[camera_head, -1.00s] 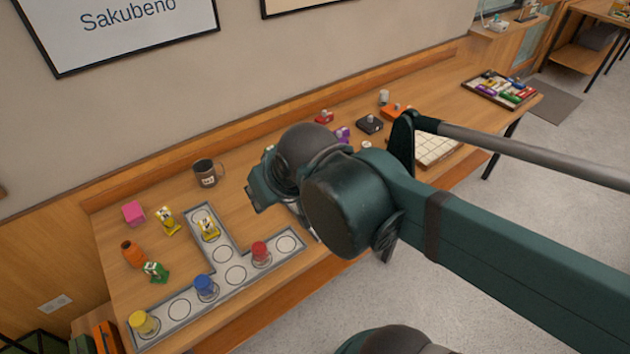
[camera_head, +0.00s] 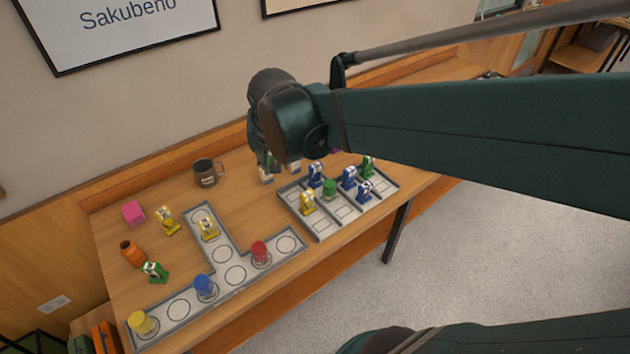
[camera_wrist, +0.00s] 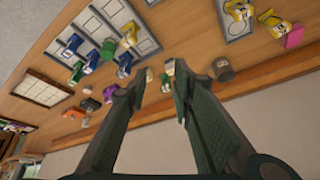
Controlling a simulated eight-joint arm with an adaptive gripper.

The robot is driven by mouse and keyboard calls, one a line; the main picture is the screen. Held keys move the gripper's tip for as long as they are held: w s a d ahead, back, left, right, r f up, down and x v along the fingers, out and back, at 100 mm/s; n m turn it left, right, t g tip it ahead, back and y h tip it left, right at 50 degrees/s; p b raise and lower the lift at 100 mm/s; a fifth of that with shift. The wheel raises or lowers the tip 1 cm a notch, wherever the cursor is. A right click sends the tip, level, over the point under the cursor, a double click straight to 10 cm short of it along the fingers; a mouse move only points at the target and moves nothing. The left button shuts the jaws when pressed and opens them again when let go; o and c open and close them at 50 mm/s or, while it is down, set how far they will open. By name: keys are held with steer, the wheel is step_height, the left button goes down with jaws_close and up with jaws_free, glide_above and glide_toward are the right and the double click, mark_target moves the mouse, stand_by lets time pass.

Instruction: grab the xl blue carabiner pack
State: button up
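Three blue packs stand on a gridded tray (camera_head: 322,232) right of centre in the head view: one at the back (camera_head: 315,174), one in the middle (camera_head: 348,178) and one nearer the front (camera_head: 364,191). Size marks are too small to read, so I cannot tell which is XL. In the wrist view blue packs show at left (camera_wrist: 74,45), below it (camera_wrist: 91,63) and near a fingertip (camera_wrist: 124,66). My gripper (camera_head: 279,172) is above the table, left of the tray's back. In the wrist view my gripper (camera_wrist: 158,78) is open, with nothing between its fingers.
A yellow pack (camera_head: 307,203), a green cylinder (camera_head: 330,188) and a green pack (camera_head: 367,166) share the tray. A T-shaped board (camera_head: 226,255) with coloured pieces lies left. A mug (camera_head: 206,173) stands behind it.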

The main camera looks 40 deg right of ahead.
steer(key=w+d+f+m+g+h, duration=0.1)
steer(key=w+d+f+m+g, duration=0.1)
steer(key=w+d+f+m, duration=0.65)
steer(key=m+g+h+b, duration=0.1)
steer(key=m+g, duration=0.2)
glide_above(315, 164)
steer(key=a, duration=0.2)
step_height(315, 164, down, 10)
steer(key=shift+a+r, duration=0.1)
steer(key=shift+a, duration=0.05)
steer(key=shift+b+x, duration=0.65)
steer(key=shift+x, duration=2.8)
steer(key=shift+b+x, duration=0.55)
steer(key=shift+x, duration=2.05)
steer(key=shift+r, duration=0.1)
